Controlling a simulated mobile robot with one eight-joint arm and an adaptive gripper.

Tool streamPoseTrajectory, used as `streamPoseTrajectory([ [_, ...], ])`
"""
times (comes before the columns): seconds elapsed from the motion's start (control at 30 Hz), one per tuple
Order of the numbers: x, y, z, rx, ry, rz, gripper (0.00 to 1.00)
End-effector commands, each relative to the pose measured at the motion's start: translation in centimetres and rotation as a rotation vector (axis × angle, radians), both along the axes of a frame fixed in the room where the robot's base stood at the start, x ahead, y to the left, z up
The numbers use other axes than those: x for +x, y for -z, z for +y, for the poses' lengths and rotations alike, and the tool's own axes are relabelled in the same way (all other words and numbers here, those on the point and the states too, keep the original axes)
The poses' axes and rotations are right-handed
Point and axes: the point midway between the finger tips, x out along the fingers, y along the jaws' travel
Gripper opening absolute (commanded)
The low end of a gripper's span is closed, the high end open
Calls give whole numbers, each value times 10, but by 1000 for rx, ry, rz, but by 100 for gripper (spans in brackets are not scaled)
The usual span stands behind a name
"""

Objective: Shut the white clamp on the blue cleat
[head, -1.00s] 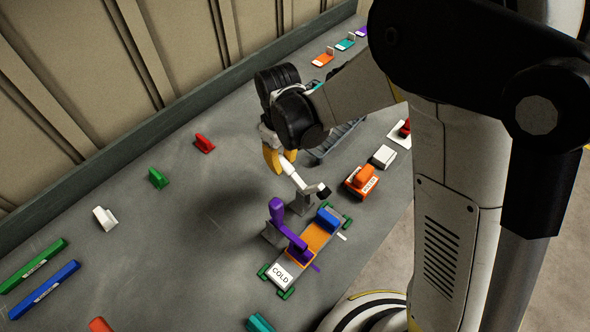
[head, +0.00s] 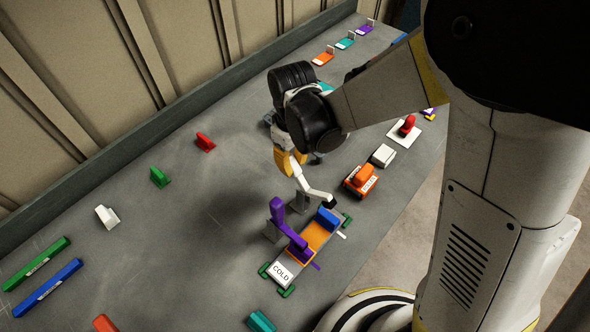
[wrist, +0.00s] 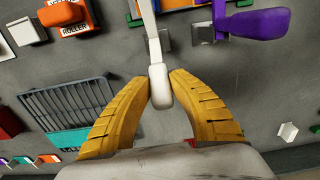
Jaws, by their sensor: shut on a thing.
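The white clamp (head: 312,193) stands on a grey post beside the small cart, and its arm slopes down to a black tip. The tip is just above or at the blue cleat (head: 326,218); I cannot tell whether they touch. The cleat sits at the cart's far end. My gripper (head: 294,165) is shut on the clamp's handle end. In the wrist view my gripper's yellow fingers (wrist: 160,88) are on either side of the white handle knob (wrist: 159,92).
A purple clamp (head: 280,220) stands close by, lying over the cart's orange section (head: 312,238). The COLD block (head: 282,273) is at the cart's near end. An orange roller block (head: 360,180) and a white block (head: 383,155) stand to the right.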

Motion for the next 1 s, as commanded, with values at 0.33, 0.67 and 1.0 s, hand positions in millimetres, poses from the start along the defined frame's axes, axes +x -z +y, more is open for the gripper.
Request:
streamPoseTrajectory([
  [0.33, -10, -5, -11, -1, 0, 1, 7],
  [0.67, -19, -7, -21, -1, 1, 1, 7],
  [1.0, -28, -7, -31, 1, 0, -1, 6],
])
